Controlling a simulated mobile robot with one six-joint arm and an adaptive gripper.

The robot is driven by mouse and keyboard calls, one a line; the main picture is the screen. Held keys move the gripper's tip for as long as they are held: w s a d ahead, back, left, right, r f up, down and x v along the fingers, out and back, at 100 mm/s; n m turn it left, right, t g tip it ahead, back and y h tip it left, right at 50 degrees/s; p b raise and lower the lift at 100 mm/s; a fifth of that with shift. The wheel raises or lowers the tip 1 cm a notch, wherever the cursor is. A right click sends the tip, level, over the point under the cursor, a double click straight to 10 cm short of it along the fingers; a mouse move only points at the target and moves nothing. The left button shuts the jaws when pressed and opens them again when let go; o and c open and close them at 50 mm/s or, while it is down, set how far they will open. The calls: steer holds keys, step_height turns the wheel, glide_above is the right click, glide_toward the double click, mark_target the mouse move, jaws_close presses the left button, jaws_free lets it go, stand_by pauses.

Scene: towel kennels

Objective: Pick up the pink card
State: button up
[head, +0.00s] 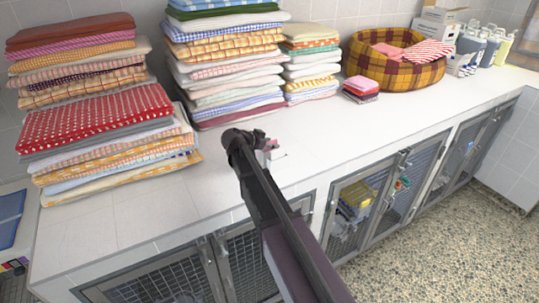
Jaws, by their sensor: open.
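A small pink patch (271,144), which looks like part of the pink card, shows on the white counter right at my gripper. Most of it is hidden or too small to make out. My gripper (267,145) is over the counter near its front edge, seen from behind, with its fingers small and partly hidden by the wrist. It is open. I cannot tell whether the fingers touch the card.
Tall stacks of folded towels (225,70) stand at the left and back of the white counter (330,135). A small folded pile (361,88), a plaid basket (385,72) and bottles (480,50) are to the right. Wire-door kennels (355,200) lie below. The counter's middle front is clear.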

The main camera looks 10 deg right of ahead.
steer(key=shift+x, duration=0.95)
jaws_close()
